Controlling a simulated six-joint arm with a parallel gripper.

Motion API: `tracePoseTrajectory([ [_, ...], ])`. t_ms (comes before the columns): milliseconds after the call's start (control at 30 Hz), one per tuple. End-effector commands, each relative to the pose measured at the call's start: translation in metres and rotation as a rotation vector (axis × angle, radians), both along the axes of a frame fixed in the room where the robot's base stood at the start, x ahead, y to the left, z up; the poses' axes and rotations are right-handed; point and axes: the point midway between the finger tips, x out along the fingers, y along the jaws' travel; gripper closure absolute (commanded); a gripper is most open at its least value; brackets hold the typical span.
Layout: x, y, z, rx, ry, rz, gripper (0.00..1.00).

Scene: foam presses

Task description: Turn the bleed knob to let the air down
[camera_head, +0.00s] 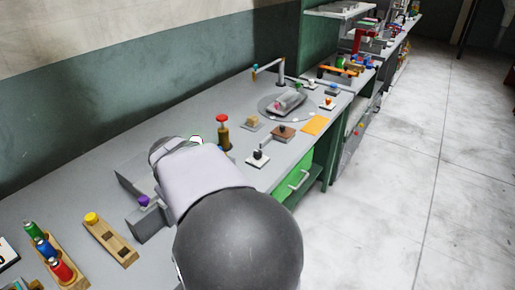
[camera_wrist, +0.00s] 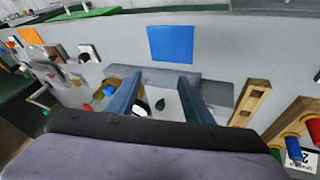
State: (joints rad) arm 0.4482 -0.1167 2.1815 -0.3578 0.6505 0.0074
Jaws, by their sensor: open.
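My gripper (camera_wrist: 158,92) is open in the wrist view, its two blue-grey fingers apart with nothing held. Between and below the fingers, a small dark knob (camera_wrist: 160,104) shows against a pale surface. It seems apart from both fingers, and I cannot tell for sure that it is the bleed knob. A long grey block (camera_wrist: 152,73) lies across the fingertips' far side. In the head view my arm covers the gripper and most of that spot. A purple knob (camera_head: 143,200) on a grey box shows just left of my arm.
A wooden block with a yellow knob (camera_head: 92,218) and a rack of coloured cylinders (camera_head: 60,270) stand at the near left. A red-topped brown post (camera_head: 222,134) and a black knob on a white plate (camera_head: 257,159) stand beyond my arm. A blue square (camera_wrist: 170,43) lies flat.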

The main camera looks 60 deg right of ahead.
Motion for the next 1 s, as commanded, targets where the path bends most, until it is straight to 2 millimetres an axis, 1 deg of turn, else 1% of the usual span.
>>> tracePoseTrajectory([
  [33, 0.004, -0.018, 0.010, -0.025, -0.026, -0.024, 0.54],
  [100, 0.013, -0.042, 0.008, -0.055, -0.073, -0.049, 0.54],
  [267, 0.035, -0.081, -0.009, -0.095, -0.176, -0.082, 0.54],
  [367, 0.047, -0.108, -0.019, -0.120, -0.248, -0.101, 0.54],
  [467, 0.059, -0.139, -0.032, -0.147, -0.330, -0.122, 0.54],
  [567, 0.069, -0.177, -0.049, -0.177, -0.432, -0.142, 0.54],
  [633, 0.074, -0.209, -0.065, -0.199, -0.521, -0.154, 0.54],
  [700, 0.076, -0.240, -0.081, -0.218, -0.616, -0.161, 0.54],
  [800, 0.072, -0.280, -0.101, -0.238, -0.751, -0.160, 0.54],
  [900, 0.062, -0.309, -0.119, -0.249, -0.874, -0.151, 0.54],
  [1000, 0.050, -0.329, -0.133, -0.250, -0.978, -0.135, 0.54],
])
